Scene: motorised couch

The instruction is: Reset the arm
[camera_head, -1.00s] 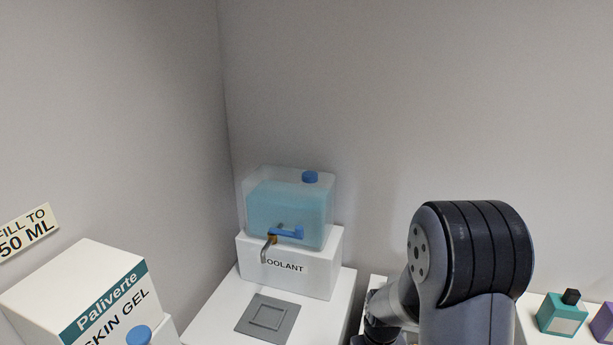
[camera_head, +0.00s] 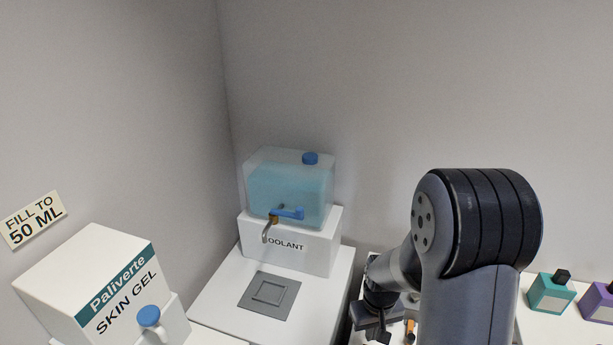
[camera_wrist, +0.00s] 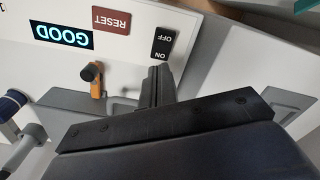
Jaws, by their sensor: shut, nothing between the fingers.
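My arm fills the right of the head view, its large dark joint in front. My gripper (camera_head: 378,336) hangs low at the bottom edge there, partly cut off. In the wrist view my gripper (camera_wrist: 157,86) is shut, its dark fingers together with nothing between them. An orange part with a black knob (camera_wrist: 94,78) stands left of the fingertips. I cannot tell whether the fingers touch anything.
A coolant tank (camera_head: 290,190) with a blue tap stands on a white block at the back. A grey square plate (camera_head: 270,294) lies before it. A Paliverte skin gel box (camera_head: 95,280) is at left. Teal (camera_head: 551,292) and purple (camera_head: 597,302) bottles stand at right.

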